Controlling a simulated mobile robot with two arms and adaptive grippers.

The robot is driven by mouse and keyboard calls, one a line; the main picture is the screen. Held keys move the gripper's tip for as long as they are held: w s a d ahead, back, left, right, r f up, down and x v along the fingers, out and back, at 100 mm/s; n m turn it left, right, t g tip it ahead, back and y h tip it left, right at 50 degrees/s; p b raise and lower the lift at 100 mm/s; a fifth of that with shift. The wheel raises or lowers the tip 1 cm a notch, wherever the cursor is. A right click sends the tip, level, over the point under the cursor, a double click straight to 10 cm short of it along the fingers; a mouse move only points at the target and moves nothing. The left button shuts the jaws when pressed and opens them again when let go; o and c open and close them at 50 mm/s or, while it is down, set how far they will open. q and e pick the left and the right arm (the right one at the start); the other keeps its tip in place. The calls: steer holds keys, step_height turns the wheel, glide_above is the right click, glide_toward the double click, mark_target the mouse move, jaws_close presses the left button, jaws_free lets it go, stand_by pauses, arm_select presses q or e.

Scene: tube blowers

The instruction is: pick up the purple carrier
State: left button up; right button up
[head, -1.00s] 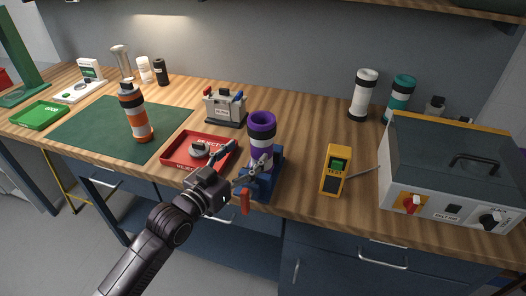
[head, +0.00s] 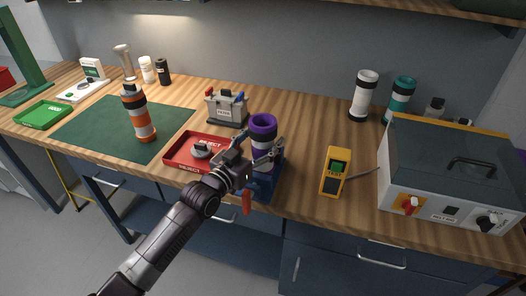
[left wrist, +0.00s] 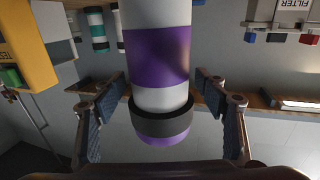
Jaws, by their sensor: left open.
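The purple carrier (head: 263,128) is a white tube with purple bands and a dark ring. It stands upright in a blue vise-like holder (head: 267,184) with a red-orange handle near the bench's front edge. My left gripper (head: 262,148) is open at the carrier, with its fingers on either side. In the left wrist view the carrier (left wrist: 156,55) runs down the middle between the two spread fingers of the gripper (left wrist: 160,98). Gaps show on both sides, so the fingers are not closed on it. My arm hides part of the holder. My right gripper is not in view.
A red tray (head: 183,163) holding a grey part lies just left of the holder. A yellow meter (head: 334,172) lies to the right, before a large grey box (head: 450,165). An orange carrier (head: 137,112) stands on the green mat (head: 85,130). A small caddy (head: 226,109) stands behind.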

arm_select(q)
jaws_close()
stand_by(0.4)
steer(key=shift+r, duration=0.1)
